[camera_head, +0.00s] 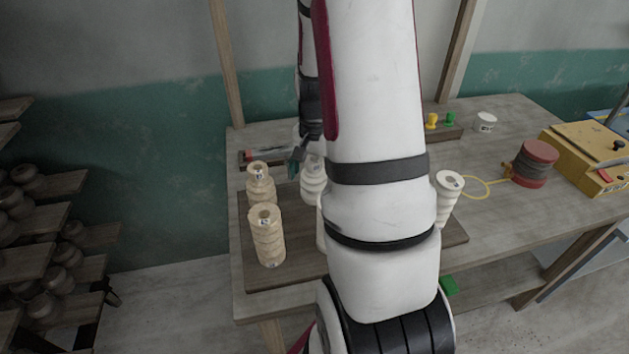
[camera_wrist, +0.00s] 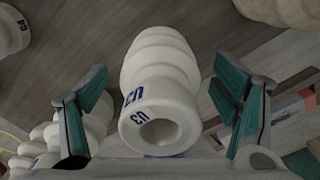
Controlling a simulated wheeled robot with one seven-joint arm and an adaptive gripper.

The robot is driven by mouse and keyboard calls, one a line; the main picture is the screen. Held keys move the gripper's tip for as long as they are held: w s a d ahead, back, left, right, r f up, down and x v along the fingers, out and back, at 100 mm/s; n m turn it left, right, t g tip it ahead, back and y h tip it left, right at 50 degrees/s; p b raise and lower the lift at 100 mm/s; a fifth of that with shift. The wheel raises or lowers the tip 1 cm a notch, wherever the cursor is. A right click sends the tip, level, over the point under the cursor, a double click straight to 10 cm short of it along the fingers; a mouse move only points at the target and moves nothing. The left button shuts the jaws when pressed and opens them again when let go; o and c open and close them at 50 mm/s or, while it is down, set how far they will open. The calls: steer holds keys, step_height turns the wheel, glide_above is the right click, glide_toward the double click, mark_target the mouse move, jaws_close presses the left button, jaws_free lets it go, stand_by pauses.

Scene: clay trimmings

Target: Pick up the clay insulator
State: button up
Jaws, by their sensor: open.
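A white ribbed clay insulator (camera_wrist: 160,95) with blue lettering and a round hole in its end fills the middle of the wrist view. My gripper (camera_wrist: 160,85) is open, with one teal-padded finger on each side of this insulator and visible gaps between. In the head view my gripper (camera_head: 299,160) is beside a white insulator (camera_head: 313,180), partly hidden by my arm. Two cream insulators (camera_head: 267,237) (camera_head: 260,184) stand upright to the left, and another white insulator (camera_head: 447,197) stands to the right of my arm.
The insulators stand on a brown board (camera_head: 290,277) on a wooden table (camera_head: 510,215). A red cylinder (camera_head: 535,162) with a yellow cord, a yellow box (camera_head: 590,155) and a white cup (camera_head: 486,122) are at the right. Shelves with dark pots (camera_head: 40,185) stand at the far left.

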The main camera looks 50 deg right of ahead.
steer(key=shift+c, duration=0.2)
steer(key=c, duration=1.7)
steer(key=shift+c, duration=0.2)
steer(key=shift+r, duration=0.15)
